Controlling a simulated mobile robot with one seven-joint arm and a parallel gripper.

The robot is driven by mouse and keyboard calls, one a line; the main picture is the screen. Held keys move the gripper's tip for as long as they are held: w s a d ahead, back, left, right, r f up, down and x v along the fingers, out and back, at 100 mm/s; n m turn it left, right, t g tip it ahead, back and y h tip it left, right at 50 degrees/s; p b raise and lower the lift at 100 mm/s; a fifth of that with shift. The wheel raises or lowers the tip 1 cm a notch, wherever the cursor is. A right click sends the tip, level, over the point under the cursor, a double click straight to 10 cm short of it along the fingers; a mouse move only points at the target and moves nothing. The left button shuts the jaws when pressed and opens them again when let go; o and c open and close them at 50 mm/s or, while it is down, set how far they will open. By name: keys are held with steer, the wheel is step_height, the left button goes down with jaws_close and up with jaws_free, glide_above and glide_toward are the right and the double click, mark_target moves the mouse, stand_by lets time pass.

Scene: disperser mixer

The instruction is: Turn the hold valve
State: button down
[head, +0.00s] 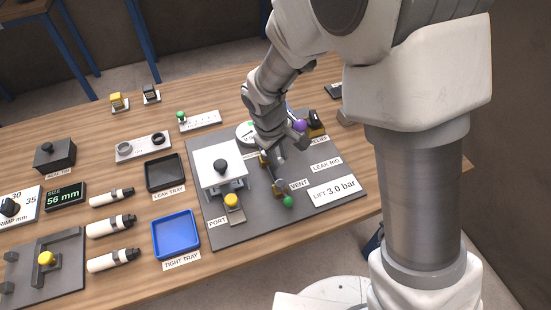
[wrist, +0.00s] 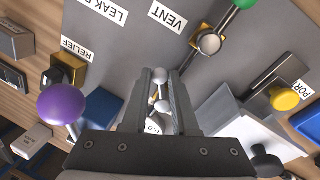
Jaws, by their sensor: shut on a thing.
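My gripper (head: 277,160) is low over the grey leak rig board (head: 322,182). In the wrist view, its fingers (wrist: 161,82) are shut on a small pale, ball-ended handle (wrist: 160,77), seemingly the hold valve's. No hold label is readable, and my arm and fingers hide most of that valve. The vent valve (wrist: 208,42) has a brass base and a lever with a green ball (head: 288,201). It stands apart from my fingers, towards the board's front edge.
The relief valve's purple ball (wrist: 66,103) is close beside my gripper. A white-topped clamp with a black knob (head: 220,165) and a yellow port knob (head: 231,200) stand to the left. The blue tight tray (head: 176,235) and black leak tray (head: 164,172) are further left.

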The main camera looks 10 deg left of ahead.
mark_target(283, 161)
steer(key=n, duration=0.1)
steer(key=w+n, duration=0.1)
steer(key=n, duration=0.1)
steer(key=n+p, duration=0.1)
steer(key=shift+w+d+r+n+y, duration=0.1)
steer(key=shift+w+d+n+y, duration=0.2)
steer(key=shift+w+y, duration=0.1)
steer(key=shift+w+a+n+y+p, duration=0.15)
steer(key=shift+w+n+p, duration=0.2)
steer(key=shift+n, duration=0.4)
steer(key=shift+w+d+n+y+p, duration=0.1)
steer(key=shift+w+n+p, duration=0.15)
steer(key=shift+n+p, duration=0.4)
steer(key=shift+w+a+n+y+p, duration=0.1)
steer(key=shift+w+n+y+p, duration=0.15)
steer(key=shift+n, duration=0.65)
steer(key=c, duration=0.7)
jaws_free()
steer(key=s+r+p, duration=0.2)
steer(key=s+r, duration=0.1)
steer(key=r, duration=1.4)
steer(key=shift+s+d, duration=0.15)
steer(key=shift+d, duration=0.2)
